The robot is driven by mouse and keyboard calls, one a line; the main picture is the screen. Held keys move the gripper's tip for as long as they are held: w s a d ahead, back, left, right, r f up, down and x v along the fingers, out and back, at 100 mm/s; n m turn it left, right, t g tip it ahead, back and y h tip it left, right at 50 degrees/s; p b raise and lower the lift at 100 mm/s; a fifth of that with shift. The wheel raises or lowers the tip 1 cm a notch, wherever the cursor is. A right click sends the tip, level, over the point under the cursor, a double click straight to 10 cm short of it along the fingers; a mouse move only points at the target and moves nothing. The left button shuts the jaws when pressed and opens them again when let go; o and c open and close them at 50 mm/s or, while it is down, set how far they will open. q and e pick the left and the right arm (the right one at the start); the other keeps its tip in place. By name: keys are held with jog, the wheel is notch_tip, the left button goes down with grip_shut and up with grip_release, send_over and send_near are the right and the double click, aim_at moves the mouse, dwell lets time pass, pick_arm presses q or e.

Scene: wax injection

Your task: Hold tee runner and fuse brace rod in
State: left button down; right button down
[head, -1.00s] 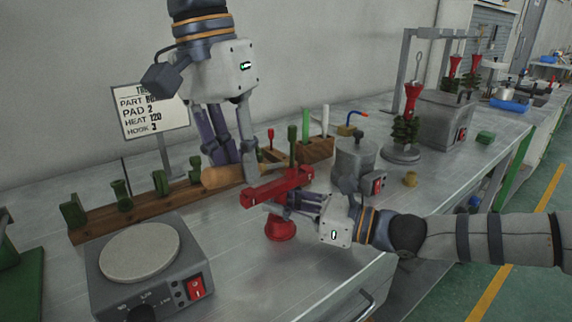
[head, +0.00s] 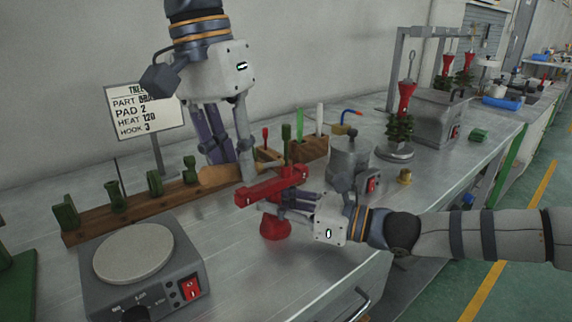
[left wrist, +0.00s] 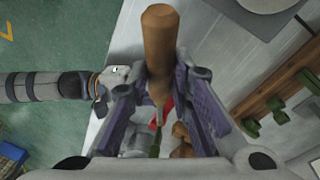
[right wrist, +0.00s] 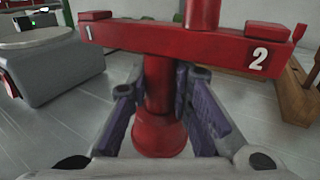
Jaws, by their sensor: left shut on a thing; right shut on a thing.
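The red tee runner (head: 258,190) stands on the bench, with its flared foot (head: 275,229) down and a crossbar marked 1 and 2 (right wrist: 190,42) on top. My right gripper (head: 290,205) is shut on its stem (right wrist: 158,85) below the bar. My left gripper (head: 238,172) is shut on a tool with a wooden handle (head: 216,176), just behind and left of the bar; the handle also shows in the left wrist view (left wrist: 158,45). A green upright piece (head: 286,133) shows above the bar; I cannot tell whether it touches the runner or whether it is the brace rod.
A wooden rack with several green pieces (head: 115,198) stands behind the round hotplate (head: 135,253). A sign (head: 145,112) stands at the wall.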

aim_at(221, 165)
pick_arm(q)
jog(key=shift+w+d+f, duration=0.15)
jog(key=shift+w+d, duration=0.1)
jog(key=shift+w, duration=0.15)
dwell(1.8)
jog(key=shift+s+a+r, duration=0.5)
jog(key=shift+s+r, duration=0.35)
jog(key=shift+s+a+r, duration=0.5)
jog(key=shift+s+r, duration=0.3)
jog(key=shift+r, duration=0.05)
jog(key=shift+r, duration=2.05)
pick_arm(e)
jog(key=c, duration=1.4)
grip_release()
jog(key=shift+o, duration=0.2)
